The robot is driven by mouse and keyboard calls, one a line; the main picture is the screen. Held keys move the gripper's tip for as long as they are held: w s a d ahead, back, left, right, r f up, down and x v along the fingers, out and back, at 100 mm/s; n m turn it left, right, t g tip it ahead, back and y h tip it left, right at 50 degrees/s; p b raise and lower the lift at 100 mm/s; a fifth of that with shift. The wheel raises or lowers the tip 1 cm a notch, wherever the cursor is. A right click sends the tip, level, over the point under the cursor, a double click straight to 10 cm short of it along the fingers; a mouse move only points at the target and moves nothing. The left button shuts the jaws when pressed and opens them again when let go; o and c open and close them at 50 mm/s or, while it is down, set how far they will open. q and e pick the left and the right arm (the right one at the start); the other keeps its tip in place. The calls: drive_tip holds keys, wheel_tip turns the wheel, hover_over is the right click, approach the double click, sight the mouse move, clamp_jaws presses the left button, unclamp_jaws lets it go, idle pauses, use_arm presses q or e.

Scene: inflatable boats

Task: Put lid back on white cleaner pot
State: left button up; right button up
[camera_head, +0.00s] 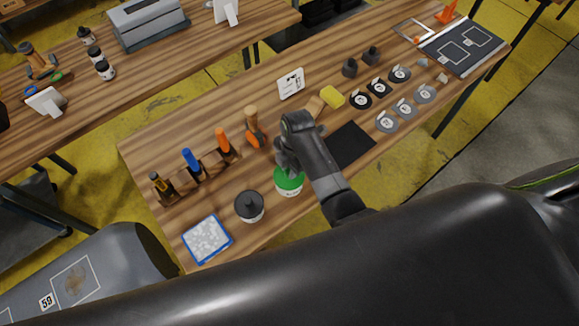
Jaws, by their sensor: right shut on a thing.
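My right gripper (286,163) points down over a white pot (290,193) near the front edge of the wooden workbench. It is shut on the green lid (289,181), which shows at the top of this pot. The lid looks level and over the pot's mouth; I cannot tell whether it is fully seated. My left gripper is not in view.
A pot with a black top (249,207) stands just left. A blue-edged tray (207,239) lies at the front left corner. A tool rack (204,166) stands behind. A black mat (351,141), a yellow sponge (333,97) and several round discs lie to the right.

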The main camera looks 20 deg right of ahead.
drive_tip(key=o, duration=1.5)
drive_tip(key=shift+r, duration=3.55)
clamp_jaws()
drive_tip(key=shift+f, duration=0.1)
